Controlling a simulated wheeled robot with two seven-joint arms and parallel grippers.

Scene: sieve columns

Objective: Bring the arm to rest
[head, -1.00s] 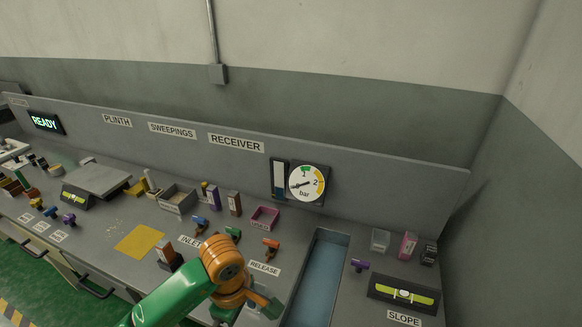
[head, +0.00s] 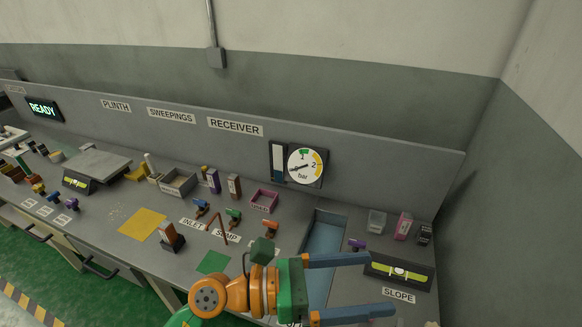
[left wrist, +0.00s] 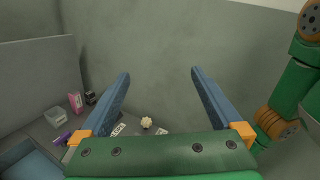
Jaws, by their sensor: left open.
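My left gripper (head: 380,284) reaches in from the bottom of the head view, over the right part of the bench. Its two blue fingers are spread apart and point right, with nothing between them. In the left wrist view the fingers (left wrist: 160,75) are wide apart and empty, with the grey wall beyond. Green and orange arm links of mine show at the right edge of that view. My right gripper is in neither view.
The slope level (head: 400,271), purple valve (head: 357,244) and pink box (head: 403,226) stand close by. A pale round object (left wrist: 146,122) lies below the fingers. The gauge (head: 306,166) is on the back panel.

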